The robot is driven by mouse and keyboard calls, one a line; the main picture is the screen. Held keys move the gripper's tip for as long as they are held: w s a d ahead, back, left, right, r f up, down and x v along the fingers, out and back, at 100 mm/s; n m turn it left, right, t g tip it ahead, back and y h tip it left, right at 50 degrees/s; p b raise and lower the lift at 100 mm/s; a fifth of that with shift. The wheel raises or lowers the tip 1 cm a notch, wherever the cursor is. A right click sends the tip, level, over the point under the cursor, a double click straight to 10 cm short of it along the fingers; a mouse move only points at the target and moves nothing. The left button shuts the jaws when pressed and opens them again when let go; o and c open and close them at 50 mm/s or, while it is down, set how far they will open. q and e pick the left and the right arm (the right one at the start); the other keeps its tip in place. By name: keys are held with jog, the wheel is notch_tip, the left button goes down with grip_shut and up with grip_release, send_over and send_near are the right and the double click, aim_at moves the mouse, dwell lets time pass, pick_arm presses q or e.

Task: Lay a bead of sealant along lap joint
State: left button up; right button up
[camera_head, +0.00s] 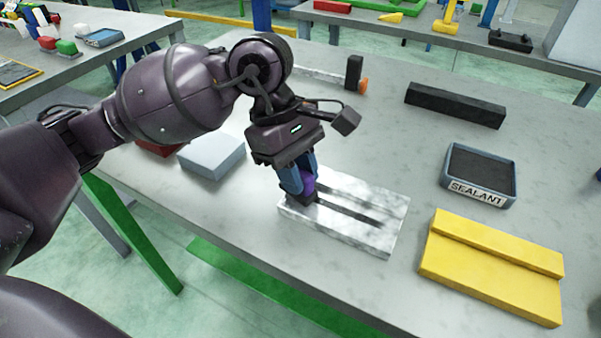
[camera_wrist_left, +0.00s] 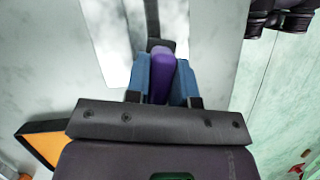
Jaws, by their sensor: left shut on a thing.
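My left gripper (camera_head: 303,190) has blue fingers shut on a purple tool (camera_head: 308,186) with a dark lower end. The purple tool also shows between the fingers in the left wrist view (camera_wrist_left: 161,76). It stands over the left end of a pale marbled metal plate (camera_head: 345,240) with dark lengthwise lines. In the wrist view a dark strip (camera_wrist_left: 152,18) runs along the plate to the tool's dark end. I cannot tell whether this strip is a seam or sealant, or whether the tip touches. A blue-rimmed tray labelled SEALANT (camera_head: 478,192) stands to the right.
A yellow stepped block (camera_head: 492,265) lies right of the plate. A pale grey block (camera_head: 212,155) and a partly hidden red one lie left. A black bar (camera_head: 455,104) and an upright black piece with an orange part (camera_head: 356,75) lie farther back. The table's front edge is near the plate.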

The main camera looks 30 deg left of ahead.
pick_arm(q)
jog(key=r, duration=0.2)
jog(key=r+p, duration=0.1)
jog(key=r, duration=0.1)
jog(key=shift+s+d, duration=0.1)
jog(key=shift+d, duration=0.1)
jog(key=shift+a+r+p, duration=0.15)
jog(key=shift+r+p, duration=0.25)
jog(key=shift+r, duration=0.25)
jog(key=shift+r+p, duration=0.55)
jog(key=shift+r, duration=0.95)
pick_arm(e)
jog(key=r, duration=0.1)
jog(key=w+r, duration=0.1)
jog(key=r, duration=0.1)
jog(key=shift+d+t, duration=0.1)
jog(key=shift+t, duration=0.2)
jog(key=shift+s+f, duration=0.1)
jog(key=shift+d+r, duration=0.1)
jog(key=shift+r, duration=0.1)
